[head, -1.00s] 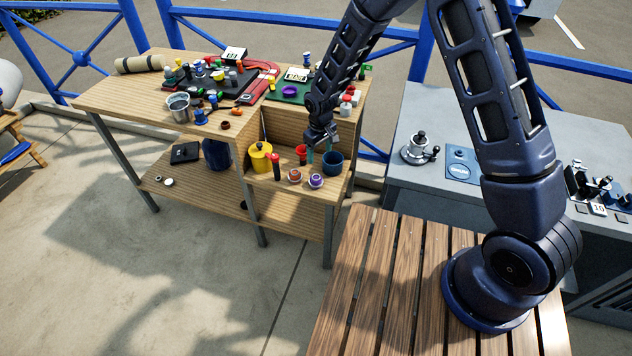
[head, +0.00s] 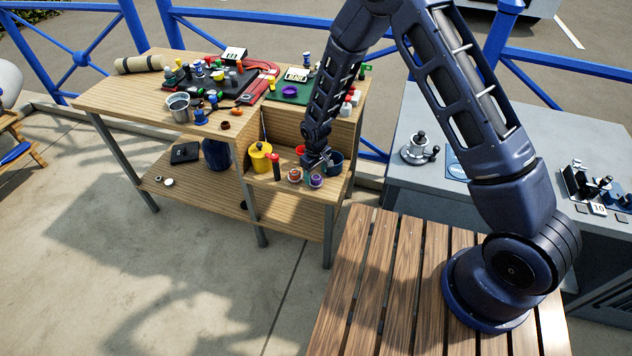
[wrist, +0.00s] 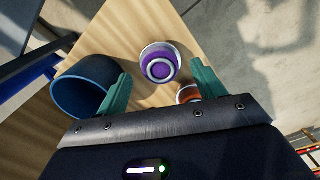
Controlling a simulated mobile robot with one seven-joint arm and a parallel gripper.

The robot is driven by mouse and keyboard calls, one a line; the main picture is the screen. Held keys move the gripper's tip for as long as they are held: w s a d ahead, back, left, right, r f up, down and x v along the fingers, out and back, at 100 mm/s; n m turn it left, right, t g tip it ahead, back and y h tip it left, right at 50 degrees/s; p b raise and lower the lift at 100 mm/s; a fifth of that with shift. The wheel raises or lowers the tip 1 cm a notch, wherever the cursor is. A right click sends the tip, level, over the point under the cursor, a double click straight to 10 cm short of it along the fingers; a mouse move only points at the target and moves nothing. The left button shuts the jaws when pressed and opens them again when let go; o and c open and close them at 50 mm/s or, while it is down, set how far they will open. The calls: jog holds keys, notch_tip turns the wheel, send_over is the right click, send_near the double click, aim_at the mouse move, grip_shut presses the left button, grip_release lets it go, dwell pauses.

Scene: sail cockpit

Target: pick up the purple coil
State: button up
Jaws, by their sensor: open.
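The purple coil (head: 316,181), ringed with white, sits on the lower wooden ledge at the right of the bench. In the wrist view the purple coil (wrist: 160,58) lies ahead of and between the two green fingers of my gripper (wrist: 161,72). The fingers are apart and nothing is held. In the head view my gripper (head: 318,163) hangs just above and behind the coil. An orange coil (head: 295,176) sits just left of it; the orange coil (wrist: 187,94) is partly hidden by the right finger in the wrist view.
A dark blue cup (wrist: 84,88) stands close by the left finger. On the ledge are also a yellow pot (head: 260,158) and a red-topped dark post (head: 276,166). A purple ring (head: 290,90) lies on the green mat above. The ledge's edge is just beyond the coil.

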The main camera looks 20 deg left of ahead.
aim_at(316, 177)
notch_tip(316, 177, down, 4)
jog(key=shift+s+d+r, duration=0.1)
jog(key=shift+r, duration=0.15)
jog(key=c, duration=1)
jog(key=shift+o, duration=0.2)
jog(key=shift+r, duration=0.1)
